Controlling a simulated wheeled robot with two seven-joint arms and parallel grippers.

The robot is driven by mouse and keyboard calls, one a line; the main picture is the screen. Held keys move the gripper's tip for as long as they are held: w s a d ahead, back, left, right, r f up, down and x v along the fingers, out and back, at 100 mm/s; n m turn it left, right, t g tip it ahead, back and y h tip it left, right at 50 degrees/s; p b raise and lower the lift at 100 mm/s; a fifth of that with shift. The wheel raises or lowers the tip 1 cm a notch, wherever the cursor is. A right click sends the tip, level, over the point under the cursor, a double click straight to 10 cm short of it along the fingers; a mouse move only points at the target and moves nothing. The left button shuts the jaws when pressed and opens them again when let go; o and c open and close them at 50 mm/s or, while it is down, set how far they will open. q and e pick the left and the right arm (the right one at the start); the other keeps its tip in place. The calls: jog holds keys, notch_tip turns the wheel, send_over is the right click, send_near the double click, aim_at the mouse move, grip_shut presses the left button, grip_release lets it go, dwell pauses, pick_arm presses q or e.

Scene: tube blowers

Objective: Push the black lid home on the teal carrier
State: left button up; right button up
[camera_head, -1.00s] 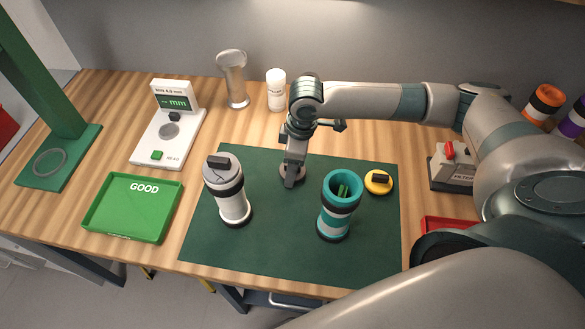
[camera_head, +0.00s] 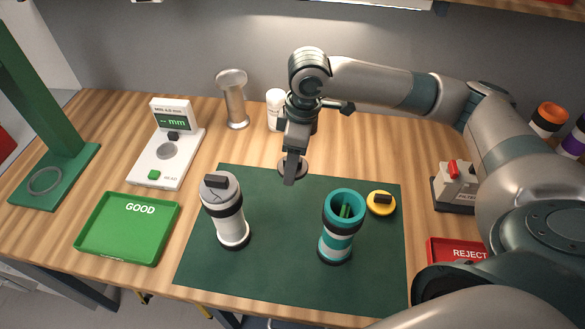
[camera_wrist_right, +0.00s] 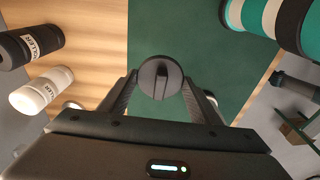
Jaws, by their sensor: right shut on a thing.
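The teal carrier (camera_head: 337,240) stands upright on the green mat, right of centre in the head view, its top open with green pieces inside. Its banded side also shows at the top right of the right wrist view (camera_wrist_right: 235,14). My right gripper (camera_head: 291,178) is shut on the black lid (camera_wrist_right: 160,78), a round disc with a raised bar. In the head view the lid (camera_head: 300,163) is partly hidden behind the gripper. It appears held above the mat's back edge, behind and left of the carrier, apart from it. My left gripper is out of view.
A grey-lidded white carrier (camera_head: 231,225) stands left on the mat (camera_head: 280,265). A yellow lid (camera_head: 381,208) lies right of the teal carrier. A green GOOD tray (camera_head: 120,250), gauge (camera_head: 165,150) and red REJECT tray (camera_head: 460,250) flank the mat. White and black bottles stand behind the gripper.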

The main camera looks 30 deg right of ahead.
aim_at(282, 169)
jog(key=shift+r, duration=0.15)
dwell(0.5)
jog(key=a+r+m+b, duration=0.1)
jog(key=m, duration=0.1)
jog(key=a+r+m, duration=0.1)
jog(key=m, duration=0.1)
jog(key=shift+a+r+b, duration=0.1)
jog(key=shift+b, duration=0.25)
jog(key=shift+s+a+r+m+t+h+b, duration=0.15)
jog(key=shift+a+r+m+b, duration=0.35)
jog(key=shift+m, duration=0.6)
jog(key=shift+s+a+r+m+t+h+b, duration=0.1)
jog(key=shift+a+r+m+h, duration=0.15)
jog(key=shift+r+m, duration=0.65)
jog(key=shift+s+a+r+m+t+h+b, duration=0.1)
jog(key=shift+s+a+r+m+h+b, duration=0.2)
jog(key=shift+m, duration=1)
jog(key=shift+w+r, duration=0.1)
jog(key=shift+w, duration=0.05)
